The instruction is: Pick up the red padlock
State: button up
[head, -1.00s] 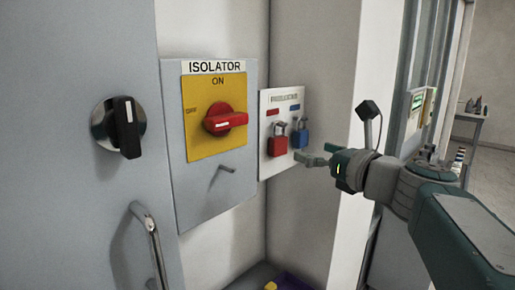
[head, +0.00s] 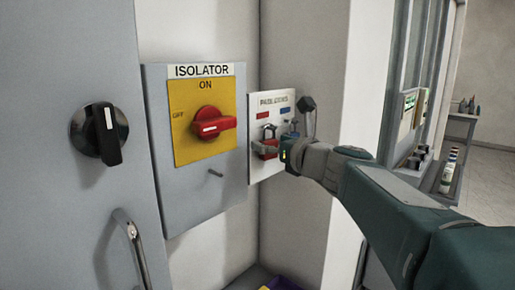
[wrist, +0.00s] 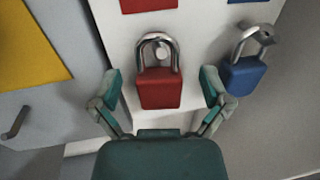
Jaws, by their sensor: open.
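The red padlock (wrist: 160,88) hangs by its silver shackle from a peg on the white padlock board (wrist: 112,50). In the head view the red padlock (head: 266,148) is partly covered by my gripper (head: 264,150). In the wrist view my gripper (wrist: 161,85) is open, with one green finger on each side of the red padlock's body. A gap shows between each finger and the padlock. The blue padlock (wrist: 243,72) hangs to the right, its body tilted in the wrist view; in the head view it is mostly hidden behind my wrist.
The isolator panel with its red rotary switch (head: 212,122) on yellow is left of the board. A black knob (head: 100,133) and a metal door handle (head: 135,245) are farther left. A wall corner (head: 345,110) stands right of the board.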

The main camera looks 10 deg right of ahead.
jog(key=shift+d, duration=0.15)
jog(key=c, duration=1.3)
jog(key=shift+a, duration=0.25)
grip_shut()
jog(key=shift+s+r, duration=0.1)
jog(key=shift+r, duration=0.05)
